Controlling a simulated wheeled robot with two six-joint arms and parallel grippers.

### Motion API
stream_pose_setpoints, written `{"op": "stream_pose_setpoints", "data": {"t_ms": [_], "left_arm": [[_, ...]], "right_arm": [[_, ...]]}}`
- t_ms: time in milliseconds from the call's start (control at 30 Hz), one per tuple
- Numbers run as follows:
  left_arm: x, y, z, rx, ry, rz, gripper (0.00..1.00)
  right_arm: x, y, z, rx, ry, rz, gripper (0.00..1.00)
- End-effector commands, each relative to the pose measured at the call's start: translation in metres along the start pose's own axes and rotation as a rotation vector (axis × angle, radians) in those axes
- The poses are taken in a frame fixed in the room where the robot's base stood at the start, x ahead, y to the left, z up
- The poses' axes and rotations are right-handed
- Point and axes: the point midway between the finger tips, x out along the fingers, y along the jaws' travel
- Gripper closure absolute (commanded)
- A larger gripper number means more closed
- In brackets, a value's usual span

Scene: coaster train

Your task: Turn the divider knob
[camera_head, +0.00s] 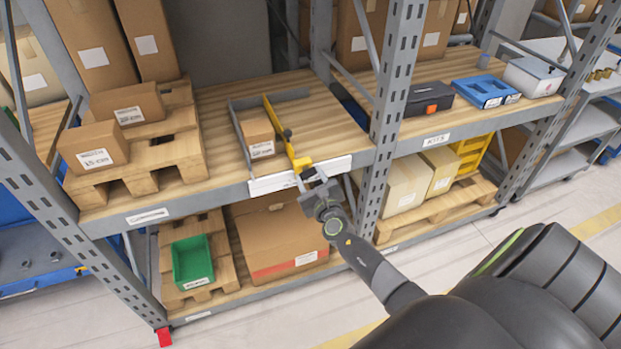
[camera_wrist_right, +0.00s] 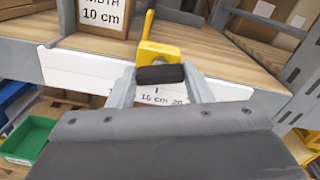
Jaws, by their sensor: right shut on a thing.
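The yellow divider (camera_head: 278,125) runs back across the wooden shelf, with its yellow block (camera_wrist_right: 158,52) at the shelf's front edge. The black divider knob (camera_wrist_right: 160,73) sticks out from that block, its long side level in the right wrist view. My right gripper (camera_head: 312,177) is at the shelf front. Its two fingers stand on either side of the knob in the right wrist view (camera_wrist_right: 160,88), shut on it. In the head view the gripper mostly hides the knob. My left gripper is not in view.
A white scale strip (camera_wrist_right: 85,70) with cm marks runs along the shelf front below the knob. A small box (camera_head: 258,137) labelled 10 cm width stands left of the divider, inside a grey guide (camera_head: 240,140). A rack upright (camera_head: 388,110) stands to the right.

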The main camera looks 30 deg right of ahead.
Motion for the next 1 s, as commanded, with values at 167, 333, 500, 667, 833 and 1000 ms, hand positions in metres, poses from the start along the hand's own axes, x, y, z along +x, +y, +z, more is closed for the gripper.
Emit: {"op": "stream_pose_setpoints", "data": {"t_ms": [167, 333, 500, 667, 833, 1000], "left_arm": [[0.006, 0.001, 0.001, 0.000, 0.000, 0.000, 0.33], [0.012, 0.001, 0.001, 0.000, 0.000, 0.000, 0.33], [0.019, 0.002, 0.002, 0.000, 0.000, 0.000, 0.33], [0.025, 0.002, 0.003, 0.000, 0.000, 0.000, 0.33], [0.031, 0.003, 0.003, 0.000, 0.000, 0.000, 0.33], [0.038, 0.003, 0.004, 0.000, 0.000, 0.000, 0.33]], "right_arm": [[0.000, 0.000, -0.002, 0.086, 0.000, 0.000, 0.77], [0.000, 0.001, -0.002, 0.219, -0.001, 0.000, 0.77], [0.000, 0.001, -0.003, 0.380, 0.000, 0.000, 0.77], [0.000, 0.001, -0.003, 0.533, 0.001, 0.000, 0.77], [-0.001, 0.001, -0.003, 0.695, 0.001, 0.001, 0.77], [-0.001, 0.001, -0.003, 0.857, 0.001, 0.001, 0.77]]}}
